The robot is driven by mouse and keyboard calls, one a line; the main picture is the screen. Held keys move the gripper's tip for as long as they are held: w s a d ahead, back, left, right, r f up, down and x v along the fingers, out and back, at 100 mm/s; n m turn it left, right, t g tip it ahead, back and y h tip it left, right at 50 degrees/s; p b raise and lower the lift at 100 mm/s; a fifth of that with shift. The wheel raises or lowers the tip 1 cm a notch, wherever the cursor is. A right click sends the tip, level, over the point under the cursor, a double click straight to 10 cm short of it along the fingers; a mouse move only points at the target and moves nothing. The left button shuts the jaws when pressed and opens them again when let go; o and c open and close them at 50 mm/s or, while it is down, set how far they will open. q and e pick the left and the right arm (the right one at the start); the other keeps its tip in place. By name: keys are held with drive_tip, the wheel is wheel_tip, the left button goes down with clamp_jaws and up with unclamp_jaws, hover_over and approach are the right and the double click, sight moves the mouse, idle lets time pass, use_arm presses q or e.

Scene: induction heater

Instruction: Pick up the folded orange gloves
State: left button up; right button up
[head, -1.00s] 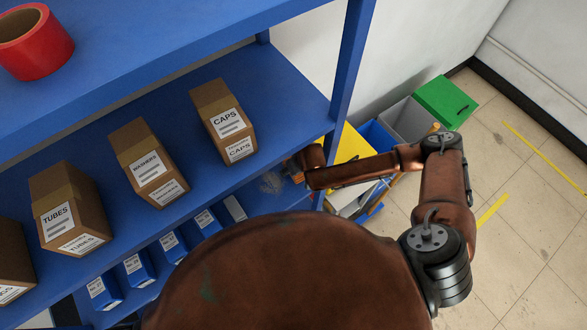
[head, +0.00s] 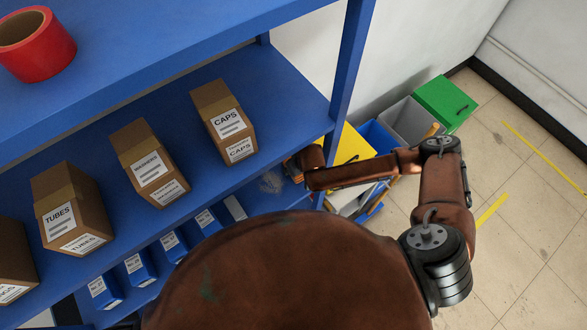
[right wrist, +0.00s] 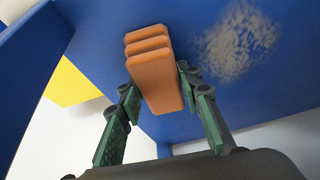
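The folded orange gloves (right wrist: 153,72) are a thick layered stack, seen against the blue shelf surface in the right wrist view. My right gripper (right wrist: 158,92) has its green fingers on both sides of the stack, and both fingertips appear to touch it. I cannot tell whether the gloves are clear of the shelf. My left gripper is out of view.
Cardboard boxes, including the CAPS box (head: 225,120), stand left of the right gripper. A blue post (head: 348,80) rises close by on its right. Yellow (head: 350,146), grey (head: 408,120) and green (head: 445,102) bins stand beyond. Red tape (head: 36,45) lies on the upper shelf.

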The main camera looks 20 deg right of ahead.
drive_tip(key=c, duration=0.6)
